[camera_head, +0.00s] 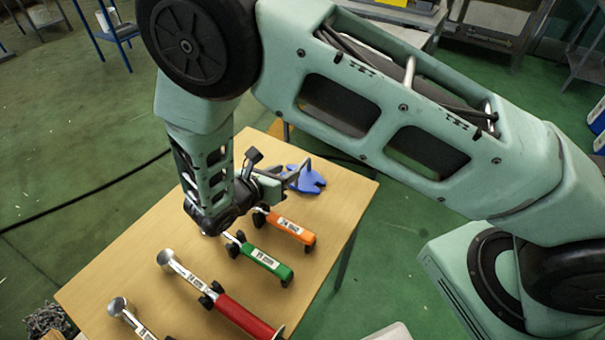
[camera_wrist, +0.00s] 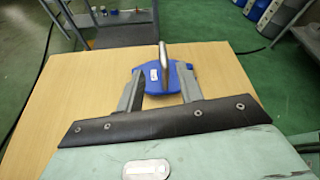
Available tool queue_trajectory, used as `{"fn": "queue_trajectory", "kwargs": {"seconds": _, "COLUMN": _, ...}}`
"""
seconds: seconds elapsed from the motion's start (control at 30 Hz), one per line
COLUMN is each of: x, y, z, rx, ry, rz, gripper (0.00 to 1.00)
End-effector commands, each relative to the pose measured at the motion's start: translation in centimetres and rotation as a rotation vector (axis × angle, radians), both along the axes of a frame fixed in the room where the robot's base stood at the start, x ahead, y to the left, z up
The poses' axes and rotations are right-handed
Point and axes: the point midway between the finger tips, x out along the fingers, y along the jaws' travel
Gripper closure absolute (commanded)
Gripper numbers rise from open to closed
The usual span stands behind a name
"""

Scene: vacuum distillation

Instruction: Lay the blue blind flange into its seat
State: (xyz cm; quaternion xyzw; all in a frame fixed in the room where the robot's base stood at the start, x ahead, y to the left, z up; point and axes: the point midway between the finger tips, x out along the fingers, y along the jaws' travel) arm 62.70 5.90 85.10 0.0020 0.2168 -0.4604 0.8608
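The blue blind flange (camera_wrist: 160,82) lies flat on the wooden table, with a silver handle (camera_wrist: 164,55) standing up from it and a small white label. It also shows in the head view (camera_head: 310,181) near the table's far right edge. My gripper (camera_wrist: 161,71) is open, with its two grey fingers spread apart near the flange's left and right sides. The handle lies between the finger lines, and I see no grip on it. In the head view my gripper (camera_head: 283,179) is low over the table, close beside the flange. I cannot make out the seat.
On the wooden table (camera_head: 110,262), tools with orange (camera_head: 291,227), green (camera_head: 265,262) and red (camera_head: 248,316) handles lie in a row, nearer than the flange. Another metal-headed tool (camera_head: 120,308) lies at the lower left. The table's left part is clear.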

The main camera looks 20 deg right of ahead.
Motion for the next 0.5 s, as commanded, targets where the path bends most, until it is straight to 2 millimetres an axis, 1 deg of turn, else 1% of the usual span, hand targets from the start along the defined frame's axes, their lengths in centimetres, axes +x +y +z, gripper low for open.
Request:
{"fn": "queue_trajectory", "kwargs": {"seconds": 0.03, "x": 0.3, "y": -0.6, "z": -0.1, "rx": -0.003, "ry": 0.001, "rz": -0.003, "gripper": 0.63}}
{"fn": "queue_trajectory", "kwargs": {"seconds": 0.27, "x": 1.0, "y": -1.9, "z": -0.8, "rx": -0.001, "ry": 0.000, "rz": -0.002, "gripper": 0.63}}
{"fn": "queue_trajectory", "kwargs": {"seconds": 0.5, "x": 2.2, "y": -4.9, "z": -1.9, "rx": 0.000, "ry": 0.001, "rz": -0.004, "gripper": 0.63}}
